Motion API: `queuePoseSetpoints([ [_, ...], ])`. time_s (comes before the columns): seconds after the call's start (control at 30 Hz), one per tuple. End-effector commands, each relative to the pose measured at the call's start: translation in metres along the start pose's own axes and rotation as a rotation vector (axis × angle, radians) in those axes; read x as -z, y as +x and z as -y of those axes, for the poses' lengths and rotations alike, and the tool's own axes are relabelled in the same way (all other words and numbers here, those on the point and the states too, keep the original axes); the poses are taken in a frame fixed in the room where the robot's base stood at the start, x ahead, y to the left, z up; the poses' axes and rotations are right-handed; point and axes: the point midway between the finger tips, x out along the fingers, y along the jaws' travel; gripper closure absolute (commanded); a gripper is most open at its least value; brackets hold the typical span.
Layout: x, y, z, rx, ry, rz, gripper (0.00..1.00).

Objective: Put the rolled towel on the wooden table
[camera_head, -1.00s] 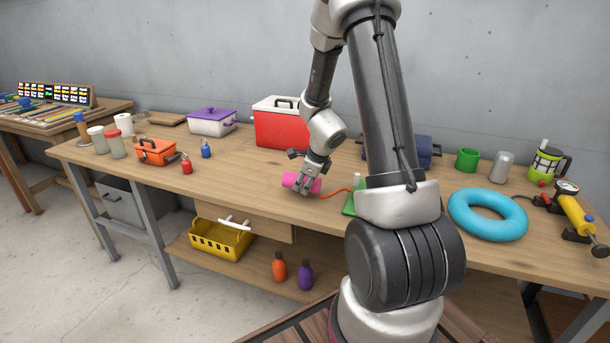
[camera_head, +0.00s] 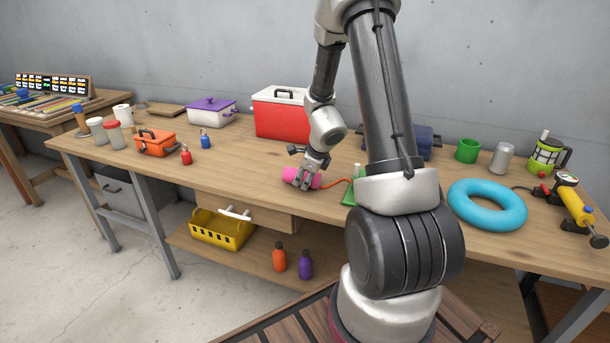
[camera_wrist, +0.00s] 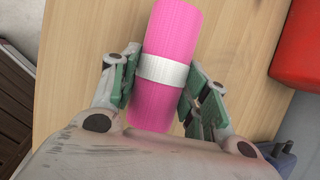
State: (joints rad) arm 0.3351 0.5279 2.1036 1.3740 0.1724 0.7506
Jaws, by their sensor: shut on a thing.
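The rolled towel (camera_head: 293,174) is a bright pink cylinder at the front part of the wooden workbench (camera_head: 250,178). In the wrist view the towel (camera_wrist: 167,35) has a white band around its middle. My gripper (camera_head: 306,182) is at the towel with one finger on each side of the band, shut on it. In the wrist view my gripper (camera_wrist: 160,85) shows wood right behind the towel; I cannot tell whether the towel touches it. A second wooden table (camera_head: 95,103) stands at the far left, with a lit display board and coloured strips on it.
A red cooler (camera_head: 285,115) stands behind my gripper. A blue ring (camera_head: 487,225) lies at the right. A yellow basket (camera_head: 220,232) is on the lower shelf.

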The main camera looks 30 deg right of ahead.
Motion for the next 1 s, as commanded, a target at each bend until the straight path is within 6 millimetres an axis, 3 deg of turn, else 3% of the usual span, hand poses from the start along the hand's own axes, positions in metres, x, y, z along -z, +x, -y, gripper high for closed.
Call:
queuePoseSetpoints([
  [0.53, 0.0021, 0.0043, -0.0015, 0.000, 0.002, 0.000, 0.81],
  [0.57, 0.0021, 0.0044, -0.0016, 0.000, 0.001, 0.000, 0.53],
  [0.7, 0.0020, 0.0043, -0.0018, -0.001, 0.001, 0.000, 0.29],
  [1.0, 0.0020, 0.0042, -0.0021, -0.001, 0.000, 0.000, 0.29],
])
